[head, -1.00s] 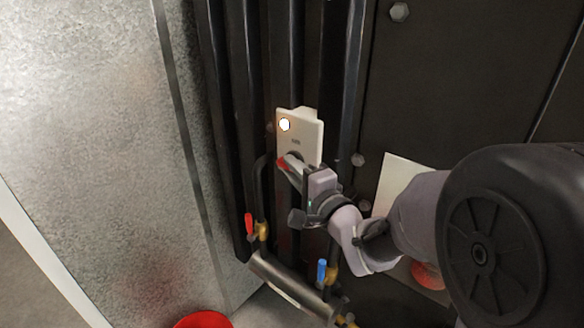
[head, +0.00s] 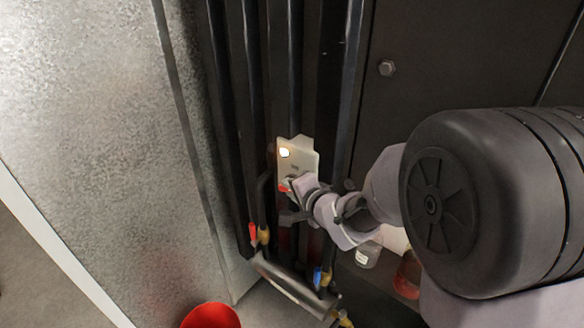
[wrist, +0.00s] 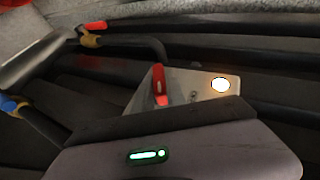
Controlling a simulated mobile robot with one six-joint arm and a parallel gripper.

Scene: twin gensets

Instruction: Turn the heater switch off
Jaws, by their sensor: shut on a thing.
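The heater switch is a pale plate (head: 300,160) mounted on the black vertical pipes, with a lit lamp (head: 285,152) at its upper left. The plate also shows in the wrist view (wrist: 206,84), its lamp (wrist: 221,85) glowing white with an orange rim. A red switch knob (head: 285,187) sits low on the plate; it also shows in the wrist view (wrist: 158,82). My gripper (head: 291,188) is at the knob and shut on it. The gripper hides the lower part of the plate and knob, so the knob's exact angle is hard to read.
Below are a red-handled valve (head: 253,234), a blue-handled valve (head: 318,277) and a metal cylinder (head: 295,285). A red bucket (head: 211,317) stands on the floor. A galvanised panel (head: 90,120) is close on the left. Jars (head: 367,254) are partly behind my arm.

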